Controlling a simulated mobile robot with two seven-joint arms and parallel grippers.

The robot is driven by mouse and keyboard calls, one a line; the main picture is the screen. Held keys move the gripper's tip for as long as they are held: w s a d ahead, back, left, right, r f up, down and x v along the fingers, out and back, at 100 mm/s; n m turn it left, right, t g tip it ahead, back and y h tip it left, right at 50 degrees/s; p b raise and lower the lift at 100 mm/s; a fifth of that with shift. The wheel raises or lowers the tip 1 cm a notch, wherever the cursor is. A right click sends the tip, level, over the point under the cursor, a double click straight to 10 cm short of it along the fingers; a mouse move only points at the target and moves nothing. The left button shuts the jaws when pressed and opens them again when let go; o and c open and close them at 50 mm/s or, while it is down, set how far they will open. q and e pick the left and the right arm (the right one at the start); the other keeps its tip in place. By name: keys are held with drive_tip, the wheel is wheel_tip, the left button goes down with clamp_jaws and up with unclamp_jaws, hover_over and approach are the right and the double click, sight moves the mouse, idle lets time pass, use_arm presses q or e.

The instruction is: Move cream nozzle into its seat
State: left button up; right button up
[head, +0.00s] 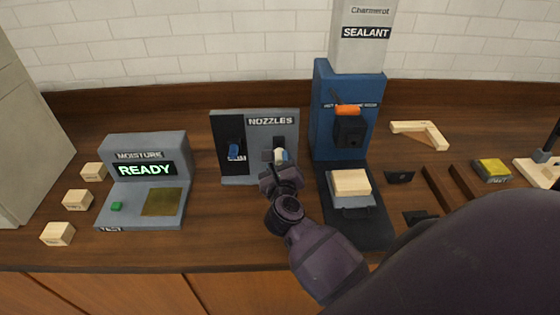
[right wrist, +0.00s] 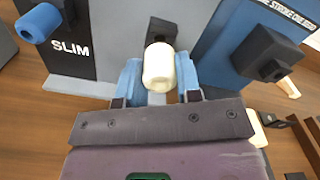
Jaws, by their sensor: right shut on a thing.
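The cream nozzle (right wrist: 158,68) is between the two blue fingers of my right gripper (right wrist: 158,80), which is shut on it. In the head view the nozzle (head: 281,156) shows at the right half of the grey nozzle rack (head: 272,135), partly hidden by my right gripper (head: 274,168). A dark holder block (right wrist: 160,30) is right behind the nozzle in the right wrist view. I cannot tell whether the nozzle is seated in it. The blue sealant machine (head: 325,110) with a black head block (head: 350,131) stands right of the rack. My left gripper is not in view.
A blue nozzle (head: 233,152) sits on the rack's black left panel, marked SLIM. The moisture tester (head: 150,147) is at left, with several wood blocks (head: 77,200) beside it. A wood block (head: 350,182) is on the machine's base. Bare counter lies between tester and rack.

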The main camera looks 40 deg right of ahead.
drive_tip(key=shift+x, duration=1.3)
drive_tip(key=o, duration=1.1)
drive_tip(key=shift+s+a, duration=0.15)
drive_tip(key=shift+s, duration=0.1)
drive_tip(key=b+v, duration=0.1)
drive_tip(key=v, duration=0.9)
drive_tip(key=shift+s, duration=0.1)
